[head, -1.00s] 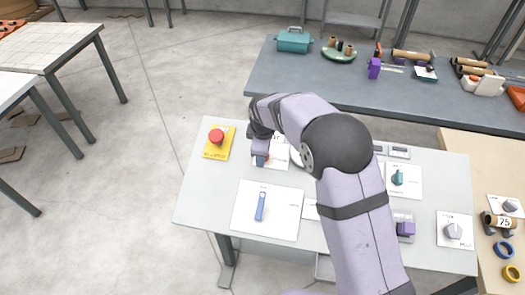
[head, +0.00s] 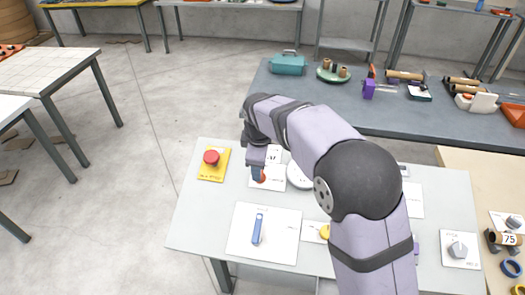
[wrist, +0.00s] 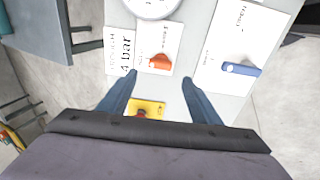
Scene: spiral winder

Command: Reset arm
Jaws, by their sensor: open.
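My gripper (wrist: 160,95) is open and empty in the wrist view, its two blue fingers spread apart. In the head view my gripper (head: 257,172) points down over the panel table, close to a white plate with an orange-red knob (head: 262,178). The wrist view shows that orange knob (wrist: 160,61) ahead of the fingers, apart from them. A red mushroom button (head: 211,157) on a yellow plate stands to the left of the gripper; in the wrist view the yellow plate (wrist: 155,106) shows between the fingers, partly hidden by my gripper body. My arm hides part of the panel.
A blue lever (head: 257,229) on a white plate lies at the table's front. A round white gauge (head: 299,175) is partly behind my arm. A grey knob (head: 457,250) is at the right. A grey bench (head: 430,118) with a teal box (head: 288,63) stands behind.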

